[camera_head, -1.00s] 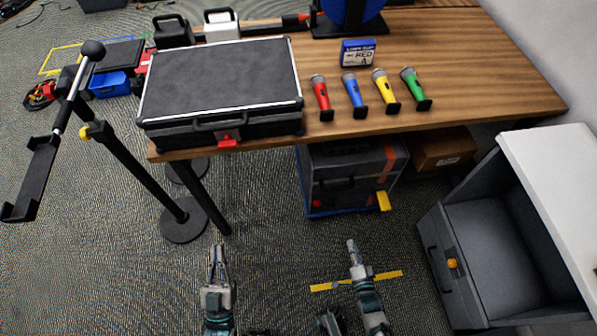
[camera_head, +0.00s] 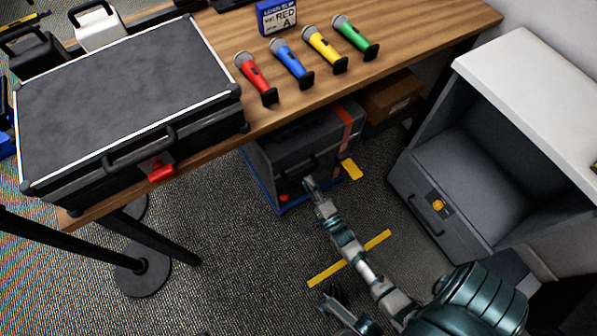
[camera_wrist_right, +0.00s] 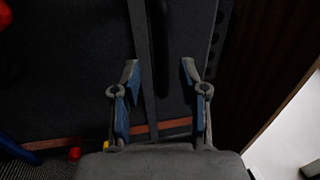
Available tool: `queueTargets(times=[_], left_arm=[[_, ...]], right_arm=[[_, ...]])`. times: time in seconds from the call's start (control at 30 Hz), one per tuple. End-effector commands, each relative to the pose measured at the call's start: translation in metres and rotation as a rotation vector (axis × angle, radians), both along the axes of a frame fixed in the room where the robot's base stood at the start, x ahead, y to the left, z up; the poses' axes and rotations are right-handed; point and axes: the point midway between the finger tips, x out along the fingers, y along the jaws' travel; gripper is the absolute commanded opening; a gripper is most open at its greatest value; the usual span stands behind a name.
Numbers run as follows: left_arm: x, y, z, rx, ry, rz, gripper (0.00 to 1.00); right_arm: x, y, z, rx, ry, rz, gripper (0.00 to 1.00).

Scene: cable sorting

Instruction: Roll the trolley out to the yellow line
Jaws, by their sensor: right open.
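The trolley (camera_head: 279,205) has a low blue frame and stands under the wooden table. It bears a dark case (camera_head: 275,158) with an orange stripe. A red knob and a yellow pedal (camera_head: 351,169) show at its near side. A yellow line (camera_head: 325,273) lies on the floor in front of it. My right gripper (camera_head: 309,184) is at the near face of the case. In the right wrist view my right gripper (camera_wrist_right: 160,75) is open, with a dark bar (camera_wrist_right: 158,45) between its fingers; contact is unclear. A dark gripper-like part, perhaps my left (camera_head: 334,298), shows at the bottom edge.
The table (camera_head: 215,135) overhangs the trolley and bears a large black case (camera_head: 120,95) and several microphones. A brown box (camera_head: 392,97) stands right of the trolley. Black posts (camera_head: 142,277) stand at left. Floor around the yellow line is clear.

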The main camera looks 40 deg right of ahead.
Motion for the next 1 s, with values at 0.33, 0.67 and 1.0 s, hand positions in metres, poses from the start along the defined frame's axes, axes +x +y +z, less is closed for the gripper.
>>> queueTargets(times=[0.33, 0.67, 1.0], left_arm=[[0.008, -0.002, -0.002, 0.005, -0.021, -0.002, 0.00], [0.006, -0.001, 0.005, 0.000, -0.041, -0.001, 0.00], [0.008, -0.002, 0.001, 0.001, -0.029, -0.001, 0.00]], right_arm=[[0.041, -0.010, 0.007, 0.000, 0.001, 0.000, 0.43], [0.043, -0.010, 0.009, 0.000, 0.000, 0.001, 0.36], [0.042, -0.010, 0.007, 0.000, 0.003, 0.001, 0.00]])
